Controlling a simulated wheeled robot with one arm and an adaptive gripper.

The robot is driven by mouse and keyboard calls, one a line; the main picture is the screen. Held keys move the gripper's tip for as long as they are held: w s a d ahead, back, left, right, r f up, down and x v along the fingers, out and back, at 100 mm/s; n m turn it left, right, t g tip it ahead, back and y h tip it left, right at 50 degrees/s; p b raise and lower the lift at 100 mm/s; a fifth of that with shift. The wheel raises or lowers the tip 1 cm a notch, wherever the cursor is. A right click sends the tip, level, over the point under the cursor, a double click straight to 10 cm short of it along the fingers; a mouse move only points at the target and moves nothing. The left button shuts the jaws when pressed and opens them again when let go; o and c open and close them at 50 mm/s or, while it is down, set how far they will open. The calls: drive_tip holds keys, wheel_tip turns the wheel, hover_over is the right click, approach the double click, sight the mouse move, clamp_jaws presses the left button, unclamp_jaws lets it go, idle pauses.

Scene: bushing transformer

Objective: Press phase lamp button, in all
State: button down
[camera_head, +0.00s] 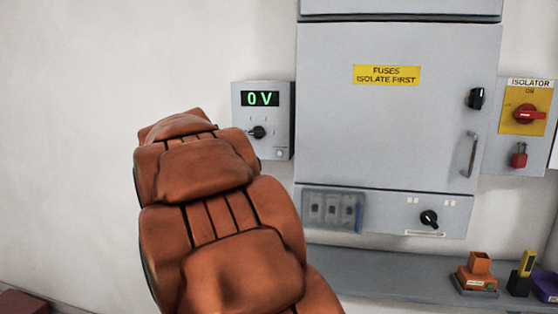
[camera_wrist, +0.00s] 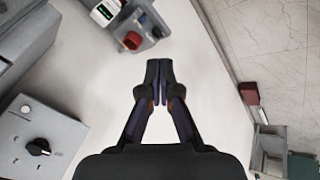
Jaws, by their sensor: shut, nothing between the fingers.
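My gripper (camera_wrist: 159,72) is shut and empty in the wrist view, its fingertips in front of a bare pale surface. A grey unit with a red round part (camera_wrist: 132,41) and a small green-and-white panel (camera_wrist: 104,11) lies just beyond the fingertips, apart from them. I cannot tell whether the red part is the phase lamp button. No part labelled as a phase lamp button is readable in the head view. There my orange-brown arm covers the lower middle and hides the gripper.
A meter box (camera_head: 263,145) reading 0 V hangs left of the large grey fuse cabinet (camera_head: 390,130). A yellow isolator plate with a red handle (camera_head: 527,114) and a red padlock (camera_head: 519,155) are at right. A grey shelf (camera_head: 400,272) runs below. The left wall is clear.

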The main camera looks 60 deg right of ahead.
sight(278, 155)
drive_tip(key=d+r+h+b, duration=0.1)
drive_tip(key=d+r, duration=0.4)
drive_tip(key=d, duration=0.6)
drive_tip(key=d+r+m+h+b, duration=0.1)
drive_tip(key=d+r+h, duration=0.3)
drive_tip(key=d, duration=0.7)
drive_tip(key=shift+w+r, duration=0.25)
drive_tip(key=shift+r, duration=0.15)
drive_tip(key=shift+d, duration=0.1)
drive_tip(key=shift+w+d+p, duration=0.55)
drive_tip(key=shift+d+p, duration=0.05)
drive_tip(key=shift+d, duration=0.75)
drive_tip(key=shift+w+d+p, duration=0.5)
drive_tip(key=shift+d+p, duration=0.15)
drive_tip(key=shift+d, duration=0.75)
drive_tip(key=shift+w+d+p, duration=0.55)
drive_tip(key=shift+d+p, duration=0.05)
drive_tip(key=shift+d, duration=0.75)
drive_tip(key=shift+d, duration=0.1)
drive_tip(key=shift+w+d, duration=0.1)
drive_tip(key=shift+d, duration=0.2)
